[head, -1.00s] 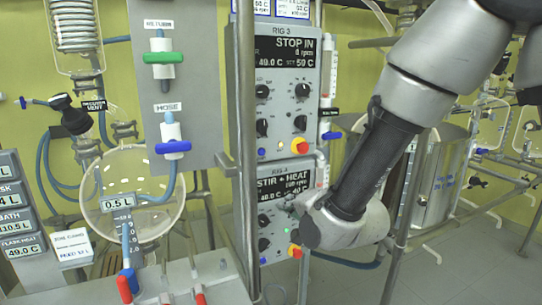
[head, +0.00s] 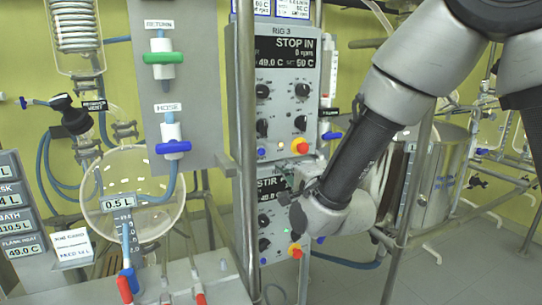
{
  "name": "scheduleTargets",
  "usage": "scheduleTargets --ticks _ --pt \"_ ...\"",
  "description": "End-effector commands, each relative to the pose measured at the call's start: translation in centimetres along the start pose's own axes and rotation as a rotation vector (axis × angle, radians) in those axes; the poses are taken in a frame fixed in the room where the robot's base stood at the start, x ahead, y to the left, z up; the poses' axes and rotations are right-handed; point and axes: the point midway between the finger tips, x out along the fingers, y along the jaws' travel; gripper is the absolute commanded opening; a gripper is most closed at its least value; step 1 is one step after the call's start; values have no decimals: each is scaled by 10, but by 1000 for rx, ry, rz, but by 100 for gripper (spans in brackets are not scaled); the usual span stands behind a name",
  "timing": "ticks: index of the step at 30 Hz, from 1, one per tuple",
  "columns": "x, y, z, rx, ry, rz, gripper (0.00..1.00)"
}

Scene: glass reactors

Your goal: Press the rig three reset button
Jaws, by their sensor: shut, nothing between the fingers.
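The rig three control box (head: 286,95) is fixed to the frame at centre. Its label reads RIG 3 and its display reads STOP IN. Along its lower edge are a small blue button (head: 261,152), a lit amber button (head: 281,147) and a red knob on a yellow base (head: 300,146). No reset label is legible. My gripper (head: 286,196) is shut and empty, just below this row, in front of the lower box (head: 266,184) whose display shows STIR. Its fingertips are small and dark, and I cannot tell whether they touch anything. My wrist hides part of the lower box.
The lower box has its own red knob on yellow (head: 295,251). A vertical metal post (head: 246,120) stands just left of the boxes. A glass flask (head: 133,185) and a grey valve panel (head: 175,80) are at left. A steel vessel (head: 430,185) stands at right.

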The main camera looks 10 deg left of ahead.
Motion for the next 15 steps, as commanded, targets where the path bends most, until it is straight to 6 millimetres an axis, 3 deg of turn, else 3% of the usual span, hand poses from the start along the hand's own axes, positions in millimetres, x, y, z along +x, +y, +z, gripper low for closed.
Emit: scheduleTargets --ticks 9,15 --pt "68 0 -1 -1 2 -1 0" --pt "96 0 0 -1 0 0 0"
